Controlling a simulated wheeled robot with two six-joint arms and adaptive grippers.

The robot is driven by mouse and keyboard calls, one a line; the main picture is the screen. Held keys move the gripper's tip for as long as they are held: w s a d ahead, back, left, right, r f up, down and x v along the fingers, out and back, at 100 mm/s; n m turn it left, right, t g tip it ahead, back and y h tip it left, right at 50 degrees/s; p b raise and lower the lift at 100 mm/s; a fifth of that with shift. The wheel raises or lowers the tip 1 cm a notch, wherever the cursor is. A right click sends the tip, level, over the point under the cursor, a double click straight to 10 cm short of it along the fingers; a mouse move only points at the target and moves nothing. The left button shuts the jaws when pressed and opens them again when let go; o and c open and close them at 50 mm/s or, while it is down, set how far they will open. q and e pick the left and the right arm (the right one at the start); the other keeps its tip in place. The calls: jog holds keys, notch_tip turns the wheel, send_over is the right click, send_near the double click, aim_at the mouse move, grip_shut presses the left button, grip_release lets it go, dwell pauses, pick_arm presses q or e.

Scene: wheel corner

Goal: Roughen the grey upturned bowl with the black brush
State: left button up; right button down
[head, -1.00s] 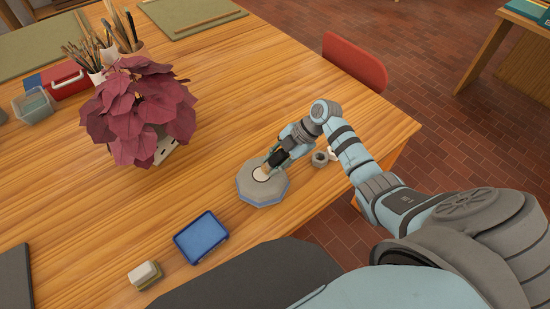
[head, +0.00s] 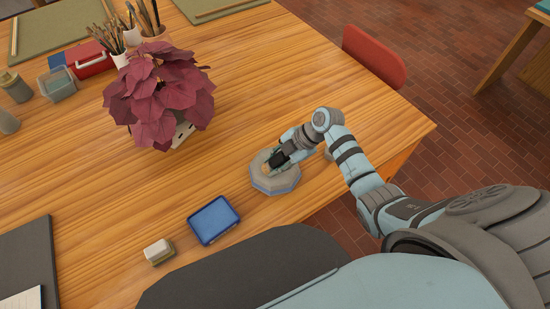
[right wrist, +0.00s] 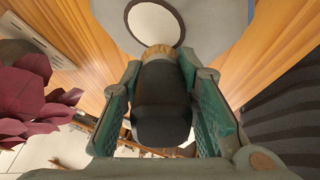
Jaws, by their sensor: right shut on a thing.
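The grey upturned bowl (head: 262,180) has a faceted, bluish lower edge and sits near the table's front edge. In the right wrist view, the grey surface (right wrist: 215,22) carries a round white patch (right wrist: 153,20) with a dark rim. My right gripper (head: 277,157) is shut on the black brush (right wrist: 162,105) above the bowl. The brush's tan tip (right wrist: 157,51) overlaps the edge of the white patch; I cannot tell whether it touches. My left gripper is not in view.
A blue tray (head: 213,220) and a pale block on a sponge-like base (head: 158,250) lie left of the bowl. A dark-red plant (head: 160,92) stands farther back, near brush pots (head: 128,34). A red chair (head: 375,55) stands at the far edge.

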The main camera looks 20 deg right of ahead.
jog(key=shift+w+d+f+b, duration=0.15)
jog(key=shift+d+b, duration=0.5)
jog(key=shift+d, duration=0.75)
jog(key=shift+w+d+r+b, duration=0.1)
jog(key=shift+w+d+b, duration=0.15)
jog(key=shift+d+b, duration=0.75)
jog(key=shift+w+d+p, duration=0.1)
jog(key=shift+d+p, duration=0.2)
jog(key=shift+d, duration=0.35)
notch_tip(320, 180, up, 6)
jog(key=p, duration=0.5)
